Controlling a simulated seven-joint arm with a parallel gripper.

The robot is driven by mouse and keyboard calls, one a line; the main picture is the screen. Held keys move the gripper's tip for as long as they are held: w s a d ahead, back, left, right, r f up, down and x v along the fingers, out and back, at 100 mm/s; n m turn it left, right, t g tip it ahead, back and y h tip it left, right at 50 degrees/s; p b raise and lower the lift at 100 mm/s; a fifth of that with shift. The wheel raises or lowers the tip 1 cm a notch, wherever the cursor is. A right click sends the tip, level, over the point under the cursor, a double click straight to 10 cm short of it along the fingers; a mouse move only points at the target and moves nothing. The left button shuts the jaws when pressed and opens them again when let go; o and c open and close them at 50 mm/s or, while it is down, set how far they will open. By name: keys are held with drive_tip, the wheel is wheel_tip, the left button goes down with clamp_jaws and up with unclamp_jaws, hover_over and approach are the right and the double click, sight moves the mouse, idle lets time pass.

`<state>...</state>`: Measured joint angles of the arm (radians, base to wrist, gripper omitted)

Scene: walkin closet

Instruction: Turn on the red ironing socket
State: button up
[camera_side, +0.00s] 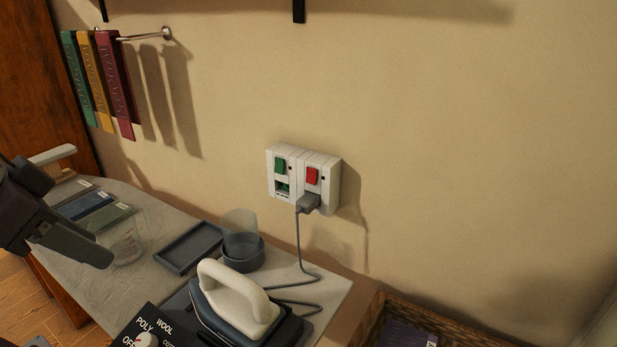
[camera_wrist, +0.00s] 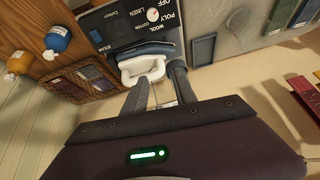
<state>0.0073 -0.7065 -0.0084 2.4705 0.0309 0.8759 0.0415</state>
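The white double socket (camera_side: 303,179) is on the wall in the side view. Its right half has a red rocker switch (camera_side: 312,176), with a grey plug (camera_side: 308,203) in the outlet below. Its left half has a green switch (camera_side: 280,165) and no plug. I cannot tell the red switch's on or off position. My gripper (camera_side: 92,250) is at the left edge, well apart from the socket. In the wrist view its two fingers (camera_wrist: 160,80) are spread with nothing held between them. I cannot make out the socket clearly there.
The iron (camera_side: 235,300) stands on the counter below the socket, its cord running up to the plug. Coloured hanging strips (camera_side: 118,85) are on a wall rod. The wall right of the socket is clear.

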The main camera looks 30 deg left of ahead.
drive_tip(key=w+m, duration=0.2)
drive_tip(key=w, duration=0.1)
drive_tip(key=w+r+m, duration=0.1)
drive_tip(key=w, duration=0.2)
drive_tip(key=w+r+m, duration=0.1)
drive_tip(key=w+m, duration=0.1)
drive_tip(key=w, duration=0.1)
drive_tip(key=shift+w+m+t+y, duration=0.1)
drive_tip(key=shift+m+t+y, duration=0.2)
drive_tip(key=shift+y, duration=0.1)
clamp_jaws()
drive_tip(key=w+d+m+t, duration=0.1)
drive_tip(key=w+d+m, duration=0.3)
drive_tip(key=w, duration=0.4)
drive_tip(key=w+d+f+m+t+h, duration=0.1)
drive_tip(key=w+d+m, duration=0.2)
drive_tip(key=w+m, duration=0.4)
drive_tip(key=shift+w+d+f+m, duration=0.3)
drive_tip(key=shift+w+d, duration=0.1)
drive_tip(key=shift+w, duration=0.75)
approach(311, 176)
drive_tip(key=x, duration=0.4)
drive_tip(key=s+f+x, duration=0.1)
drive_tip(key=x, duration=0.2)
drive_tip(key=shift+f, duration=0.1)
